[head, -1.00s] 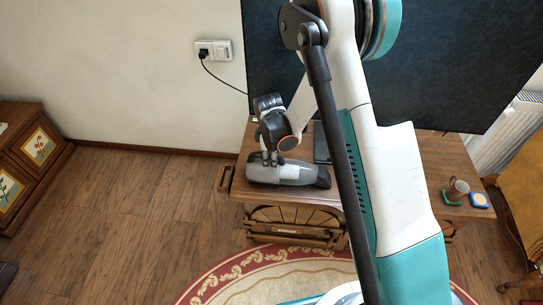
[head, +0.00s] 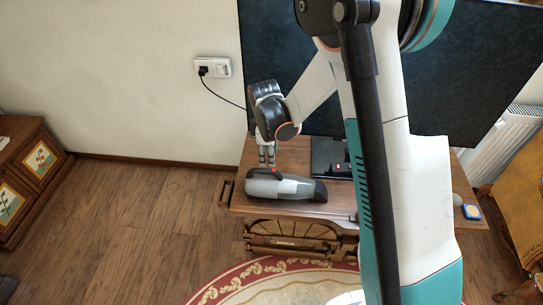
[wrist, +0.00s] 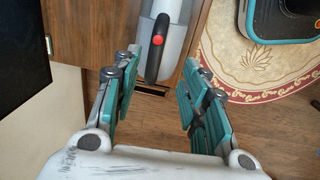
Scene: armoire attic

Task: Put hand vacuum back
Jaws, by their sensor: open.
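The hand vacuum (head: 258,188), grey and white with a dark nose and a black handle, lies on the wooden table (head: 345,205) near its left end. In the wrist view the vacuum (wrist: 172,42) shows at the top, with a red button on its black handle. My gripper (head: 267,160) is open and empty, just behind the vacuum on the wall side. In the wrist view its fingers (wrist: 160,78) stand apart, with the handle's end ahead of the gap between them. The fingers look clear of the handle.
A dark panel (head: 290,60) stands behind the table. A black flat object (head: 330,157) lies behind the vacuum. A wall socket (head: 212,67) with a plugged cord is at upper left. The floor to the left is clear.

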